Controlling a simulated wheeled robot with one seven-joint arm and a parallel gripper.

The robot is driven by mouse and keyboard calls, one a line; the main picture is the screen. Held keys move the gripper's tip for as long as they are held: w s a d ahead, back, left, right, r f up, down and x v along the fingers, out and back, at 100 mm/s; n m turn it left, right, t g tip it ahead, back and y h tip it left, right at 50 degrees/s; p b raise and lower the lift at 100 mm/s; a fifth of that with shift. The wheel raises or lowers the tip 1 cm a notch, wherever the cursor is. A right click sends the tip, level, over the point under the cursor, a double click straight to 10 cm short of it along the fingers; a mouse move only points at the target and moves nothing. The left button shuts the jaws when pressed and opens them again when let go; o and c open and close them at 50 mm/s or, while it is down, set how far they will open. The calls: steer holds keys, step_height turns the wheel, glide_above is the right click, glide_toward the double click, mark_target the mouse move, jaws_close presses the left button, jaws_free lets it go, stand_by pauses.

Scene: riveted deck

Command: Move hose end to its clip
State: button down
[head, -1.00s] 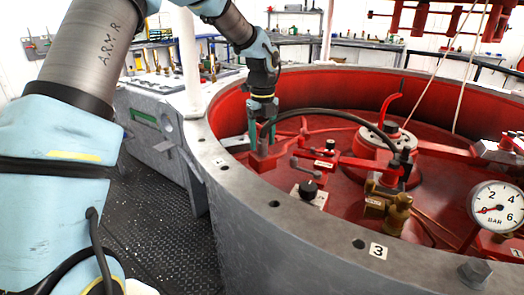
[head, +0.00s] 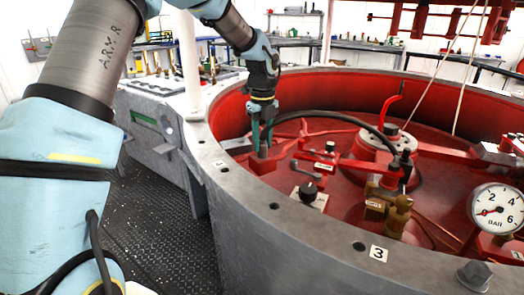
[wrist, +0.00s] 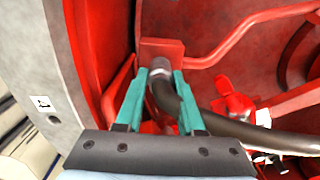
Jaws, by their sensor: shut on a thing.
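My gripper (head: 262,150) is over the left side of the red well, with its teal fingers pointing down. In the wrist view the fingers (wrist: 160,85) are shut on the dark hose (wrist: 172,97) just behind its metal end (wrist: 160,72). A red block, apparently the clip (wrist: 160,48), is right at the hose end; it also shows below the fingers in the head view (head: 264,165). I cannot tell whether the metal end is seated in it or only against it. The hose (head: 330,114) arches right to a fitting by the central hub.
The grey round rim (head: 240,190) surrounds the well. Inside are red pipes and levers, a black knob (head: 307,190), a brass valve (head: 397,212) and a pressure gauge (head: 497,207). The well wall is close to my gripper on the left.

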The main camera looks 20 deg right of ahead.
steer(key=shift+r, duration=0.15)
steer(key=shift+r+p, duration=2.25)
steer(key=shift+p, duration=0.15)
